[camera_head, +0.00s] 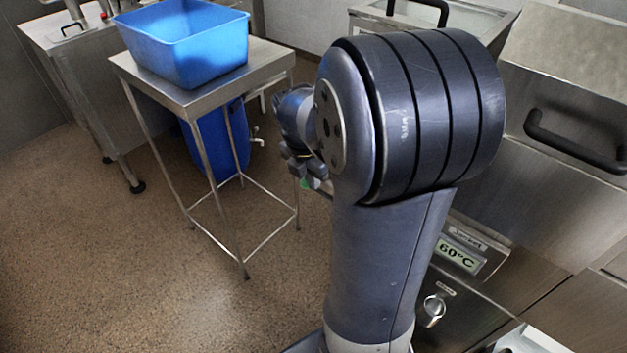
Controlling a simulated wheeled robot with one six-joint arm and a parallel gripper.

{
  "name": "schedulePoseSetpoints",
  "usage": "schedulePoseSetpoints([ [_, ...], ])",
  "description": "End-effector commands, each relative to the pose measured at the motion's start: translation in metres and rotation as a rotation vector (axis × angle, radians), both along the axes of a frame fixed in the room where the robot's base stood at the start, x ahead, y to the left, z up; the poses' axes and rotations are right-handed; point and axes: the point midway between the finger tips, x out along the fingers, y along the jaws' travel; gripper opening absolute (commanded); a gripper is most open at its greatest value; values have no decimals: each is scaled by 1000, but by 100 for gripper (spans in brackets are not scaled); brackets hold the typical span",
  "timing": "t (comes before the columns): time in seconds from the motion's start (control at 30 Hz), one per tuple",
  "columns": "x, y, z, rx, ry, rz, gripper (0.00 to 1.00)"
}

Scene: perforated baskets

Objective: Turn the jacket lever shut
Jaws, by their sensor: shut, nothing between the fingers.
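A steel panel at the lower right carries a display (458,252) reading 60°C, with a label above it that seems to say "Jacket". Below it is a small round shiny metal fitting (433,309) with a label too small to read. I cannot tell whether this is the jacket lever or how it is turned. My gripper (306,176) is near the middle of the view, left of my large arm joint, small and partly hidden. It is shut and empty, apart from the fitting. A bit of green shows just under it.
A steel stand (270,60) at the left holds a blue tub (188,45), with a blue bin (217,140) below. Steel units with black handles (575,148) fill the right. My arm hides part of the panel. The floor (90,260) at lower left is clear.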

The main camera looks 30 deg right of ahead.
Motion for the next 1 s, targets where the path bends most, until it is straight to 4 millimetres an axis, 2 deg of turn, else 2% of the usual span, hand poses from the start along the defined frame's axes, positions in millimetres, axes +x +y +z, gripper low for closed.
schedulePoseSetpoints([
  [0.13,0,-2,-7,0,0,-1,0],
  [0.67,1,-1,-9,0,0,0,0],
  [1.0,6,0,-23,1,3,-1,0],
])
